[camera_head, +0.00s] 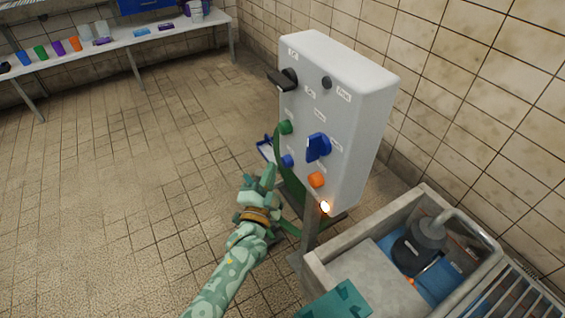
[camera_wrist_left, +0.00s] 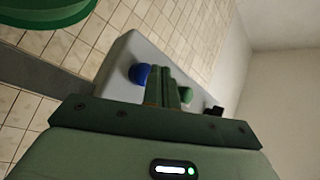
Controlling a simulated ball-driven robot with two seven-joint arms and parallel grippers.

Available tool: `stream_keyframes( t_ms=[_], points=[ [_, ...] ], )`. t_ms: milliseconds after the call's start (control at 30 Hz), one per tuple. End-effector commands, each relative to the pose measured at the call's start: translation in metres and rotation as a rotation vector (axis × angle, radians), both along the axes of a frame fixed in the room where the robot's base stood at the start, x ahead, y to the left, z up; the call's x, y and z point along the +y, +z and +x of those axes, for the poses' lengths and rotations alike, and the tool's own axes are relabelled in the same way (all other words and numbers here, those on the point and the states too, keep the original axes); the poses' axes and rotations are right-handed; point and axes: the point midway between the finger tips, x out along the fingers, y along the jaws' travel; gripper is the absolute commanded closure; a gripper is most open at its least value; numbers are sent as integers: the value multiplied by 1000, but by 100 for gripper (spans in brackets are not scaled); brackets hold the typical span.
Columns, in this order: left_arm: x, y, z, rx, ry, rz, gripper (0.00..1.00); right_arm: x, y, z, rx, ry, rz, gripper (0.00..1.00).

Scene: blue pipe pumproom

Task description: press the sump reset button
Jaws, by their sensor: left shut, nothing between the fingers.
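A grey control panel (camera_head: 350,110) stands on a post, its front carrying several knobs and buttons with small labels I cannot read. A green button (camera_head: 286,127) and a blue button (camera_head: 287,161) sit on its left side, an orange button (camera_head: 316,179) low down. I cannot tell which is the sump reset. My left gripper (camera_head: 269,172) is shut and empty, just left of the blue button. In the left wrist view, the shut fingers (camera_wrist_left: 163,88) point at the panel between the blue button (camera_wrist_left: 139,74) and the green one (camera_wrist_left: 187,94). Contact is not clear.
A blue rotary handle (camera_head: 318,147) and a black lever (camera_head: 283,79) stick out of the panel. A lit lamp (camera_head: 325,207) glows below it. A concrete sump basin (camera_head: 407,213) with a pump stands at right. A bench (camera_head: 120,42) with cups is far back; floor at left is clear.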

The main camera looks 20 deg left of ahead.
Motion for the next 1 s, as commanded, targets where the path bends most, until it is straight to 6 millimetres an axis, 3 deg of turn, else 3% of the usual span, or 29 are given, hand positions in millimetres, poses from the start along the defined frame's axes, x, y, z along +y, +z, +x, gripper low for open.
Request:
stream_keyframes(
  t_ms=[1000],
  points=[
    [-7,0,9,0,0,0,100,1,-2,-2,6,0,1,0]
  ],
)
